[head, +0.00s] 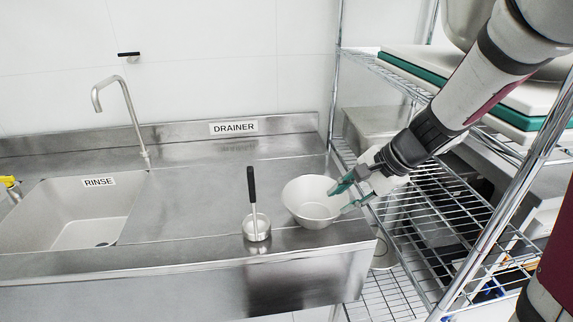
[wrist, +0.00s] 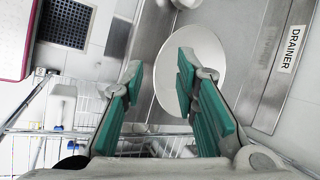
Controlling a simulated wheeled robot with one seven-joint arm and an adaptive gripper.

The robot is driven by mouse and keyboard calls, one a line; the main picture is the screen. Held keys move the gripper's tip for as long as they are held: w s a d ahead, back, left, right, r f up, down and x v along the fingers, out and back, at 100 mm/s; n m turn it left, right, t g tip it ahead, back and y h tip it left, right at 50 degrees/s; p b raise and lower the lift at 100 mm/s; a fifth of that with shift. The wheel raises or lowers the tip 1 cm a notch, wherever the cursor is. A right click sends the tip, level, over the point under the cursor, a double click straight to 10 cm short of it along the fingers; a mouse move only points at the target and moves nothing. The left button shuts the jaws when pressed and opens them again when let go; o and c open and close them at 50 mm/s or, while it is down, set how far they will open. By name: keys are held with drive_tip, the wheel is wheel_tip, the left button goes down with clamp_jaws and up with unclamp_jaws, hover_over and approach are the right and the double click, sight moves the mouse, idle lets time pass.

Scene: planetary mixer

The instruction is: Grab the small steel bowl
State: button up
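The small steel bowl (head: 312,203) stands upright and looks empty on the drainer counter, near its right front corner. It also shows in the wrist view (wrist: 206,62), ahead of my fingers. My gripper (head: 346,196) reaches in from the right, with its green-padded fingertips at the bowl's right side. In the wrist view my gripper (wrist: 160,68) is open. The right finger overlaps the bowl and the left finger lies outside its left edge, so the near rim appears between them. I cannot tell whether either finger touches the bowl.
A black-handled ladle (head: 256,222) stands just left of the bowl. The rinse sink (head: 75,215) and faucet (head: 125,110) are farther left. A wire rack (head: 430,205) with cutting boards (head: 400,67) stands close at right. The counter behind the bowl is clear.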

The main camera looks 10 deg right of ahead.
drive_tip(key=w+d+f+m, duration=0.3)
drive_tip(key=d+f, duration=0.1)
drive_tip(key=f, duration=0.1)
approach(312, 229)
drive_tip(key=x, duration=0.5)
drive_tip(key=shift+w+d+f+b, duration=0.1)
drive_tip(key=shift+d+f+b, duration=0.1)
drive_tip(key=shift+b, duration=0.15)
clamp_jaws()
